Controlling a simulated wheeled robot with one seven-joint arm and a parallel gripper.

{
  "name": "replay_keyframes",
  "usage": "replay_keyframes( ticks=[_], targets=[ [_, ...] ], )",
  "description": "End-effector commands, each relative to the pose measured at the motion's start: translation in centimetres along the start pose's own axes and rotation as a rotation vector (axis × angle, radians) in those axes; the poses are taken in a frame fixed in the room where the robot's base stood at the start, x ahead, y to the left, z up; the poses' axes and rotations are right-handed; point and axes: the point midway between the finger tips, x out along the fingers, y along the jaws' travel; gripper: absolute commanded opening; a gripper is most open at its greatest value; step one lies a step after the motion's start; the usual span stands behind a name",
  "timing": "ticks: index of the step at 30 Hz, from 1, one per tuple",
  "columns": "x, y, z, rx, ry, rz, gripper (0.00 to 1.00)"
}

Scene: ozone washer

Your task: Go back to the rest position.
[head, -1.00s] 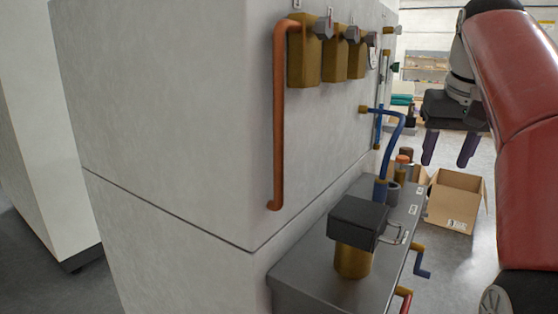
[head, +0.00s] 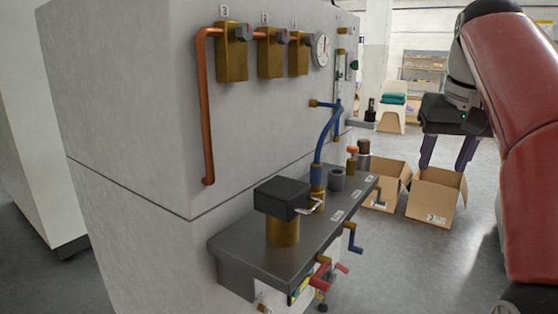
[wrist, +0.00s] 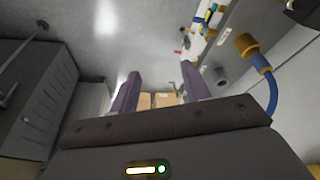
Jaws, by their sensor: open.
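My gripper (head: 447,152) hangs at the upper right of the head view, with its two purple fingers pointing down and apart. It is open and nothing shows between the fingers. In the wrist view my gripper (wrist: 157,92) also shows its fingers spread, with cardboard boxes far beyond them. In the head view it appears in front of the boxes and to the right of the washer machine (head: 130,120), apart from both.
The machine carries a grey shelf (head: 240,262) with red and blue crank handles (head: 353,238) sticking out. A blue hose (head: 328,132) rises above it. Open cardboard boxes (head: 432,203) stand on the floor. A white chair (head: 391,112) is behind. Grey floor is free between shelf and my arm.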

Motion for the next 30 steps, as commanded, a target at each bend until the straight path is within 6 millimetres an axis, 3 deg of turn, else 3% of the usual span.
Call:
replay_keyframes(
  ticks=[11, 17, 24, 30],
  targets=[
    [1.9, -2.4, 3.2, -0.029, 0.031, -0.006, 0.47],
    [4.3, -4.4, 7.0, -0.057, 0.060, -0.016, 0.47],
    [10.7, -7.4, 15.8, -0.116, 0.121, -0.040, 0.47],
    [16.6, -8.6, 22.8, -0.158, 0.164, -0.062, 0.47]
  ],
)
